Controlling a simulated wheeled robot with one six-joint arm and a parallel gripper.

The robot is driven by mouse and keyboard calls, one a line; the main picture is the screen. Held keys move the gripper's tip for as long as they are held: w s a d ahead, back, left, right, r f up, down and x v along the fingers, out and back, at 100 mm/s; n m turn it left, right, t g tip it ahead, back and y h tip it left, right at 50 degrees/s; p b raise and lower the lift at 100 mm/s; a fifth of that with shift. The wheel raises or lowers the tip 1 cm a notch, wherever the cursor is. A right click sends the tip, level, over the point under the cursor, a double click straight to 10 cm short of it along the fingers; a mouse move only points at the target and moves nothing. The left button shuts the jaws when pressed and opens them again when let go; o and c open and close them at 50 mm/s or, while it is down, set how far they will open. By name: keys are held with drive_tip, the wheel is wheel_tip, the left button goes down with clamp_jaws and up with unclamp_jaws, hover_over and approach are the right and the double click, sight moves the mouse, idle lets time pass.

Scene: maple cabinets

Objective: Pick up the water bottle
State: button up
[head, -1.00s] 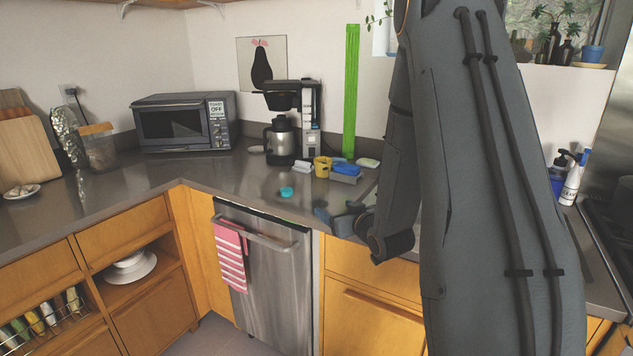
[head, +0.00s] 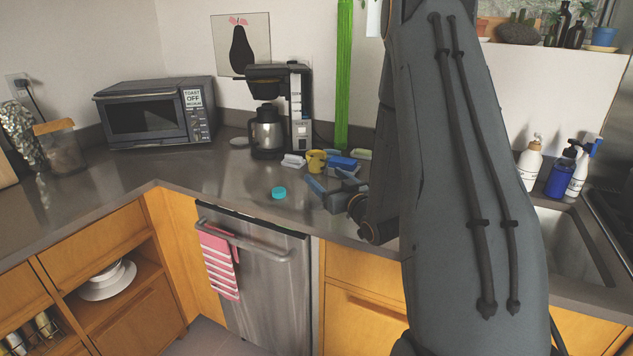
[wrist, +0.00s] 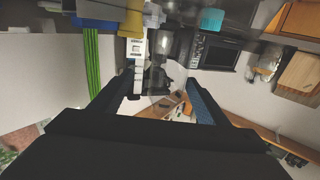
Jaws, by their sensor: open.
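A small round teal piece like a bottle cap (head: 279,192) shows on the grey counter, in front of the coffee maker. It also shows at the top of the wrist view (wrist: 211,19). I cannot make out a clear bottle body with it. My gripper (head: 322,184) is open and empty, over the counter just right of the teal piece. In the wrist view its two fingers (wrist: 160,85) stand wide apart, with nothing held between them.
A toaster oven (head: 156,112) stands left. Soap bottles (head: 561,175) stand by the sink (head: 552,243). Counter left of the teal piece is clear.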

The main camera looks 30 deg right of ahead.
drive_tip(key=shift+y, duration=0.3)
drive_tip(key=w+p, duration=0.1)
drive_tip(key=w, duration=0.1)
drive_tip(key=w+a, duration=0.1)
drive_tip(key=w, duration=0.1)
drive_tip(key=w+a+p, duration=0.1)
drive_tip(key=w, duration=0.1)
drive_tip(key=shift+w+r+p, duration=0.1)
drive_tip(key=shift+w+p, duration=0.25)
drive_tip(key=shift+w, duration=0.05)
drive_tip(key=shift+d, duration=0.1)
drive_tip(key=shift+c, duration=0.4)
drive_tip(key=c, duration=1.1)
